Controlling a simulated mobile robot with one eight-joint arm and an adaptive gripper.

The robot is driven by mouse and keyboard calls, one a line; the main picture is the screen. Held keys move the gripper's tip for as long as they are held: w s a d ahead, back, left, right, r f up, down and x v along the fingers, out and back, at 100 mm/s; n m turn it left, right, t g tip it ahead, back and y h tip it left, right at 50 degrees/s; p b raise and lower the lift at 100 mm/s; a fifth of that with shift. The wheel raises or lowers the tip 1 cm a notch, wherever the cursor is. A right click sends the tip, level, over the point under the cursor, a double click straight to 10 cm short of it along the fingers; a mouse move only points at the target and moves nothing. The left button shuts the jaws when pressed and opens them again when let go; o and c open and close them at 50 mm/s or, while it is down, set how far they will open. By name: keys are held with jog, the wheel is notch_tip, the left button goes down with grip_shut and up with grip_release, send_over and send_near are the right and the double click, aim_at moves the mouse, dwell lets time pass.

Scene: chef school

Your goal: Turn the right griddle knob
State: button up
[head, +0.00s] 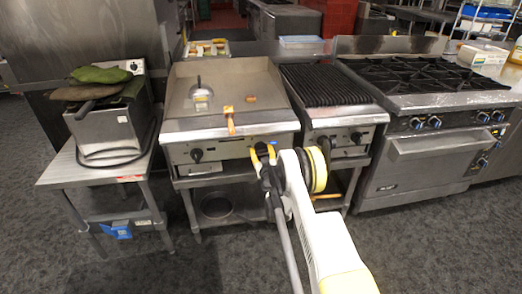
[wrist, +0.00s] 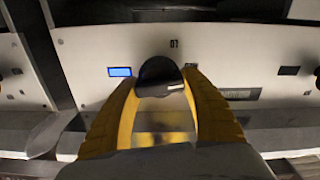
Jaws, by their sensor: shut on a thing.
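The griddle (head: 190,105) is a steel flat-top unit with a light control panel along its front. Its left knob (head: 196,155) is black and in plain view. The right griddle knob is hidden in the head view behind my gripper (head: 263,152), which is up against the right end of the panel. In the wrist view a black round knob (wrist: 160,72) sits between the yellow fingers of my gripper (wrist: 160,88). The fingers are closed around it, one on each side. A small blue display (wrist: 120,71) shows on the panel left of the knob.
A spatula with an orange handle (head: 230,122) and a domed lid (head: 202,91) are on the griddle. A grill (head: 328,95) adjoins on the right, then a range (head: 425,75). A steel table (head: 70,172) with a fryer (head: 115,125) stands left. The front floor is clear.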

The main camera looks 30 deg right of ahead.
jog(key=shift+m, duration=0.4)
jog(key=m, duration=0.4)
jog(key=shift+d+m, duration=0.1)
jog(key=shift+m, duration=0.2)
jog(key=m, duration=0.4)
jog(key=shift+m, duration=0.3)
jog(key=m, duration=0.5)
jog(key=shift+d+f, duration=0.1)
jog(key=shift+d, duration=0.05)
jog(key=shift+m, duration=2.5)
jog(key=o, duration=1.2)
jog(key=shift+f, duration=0.1)
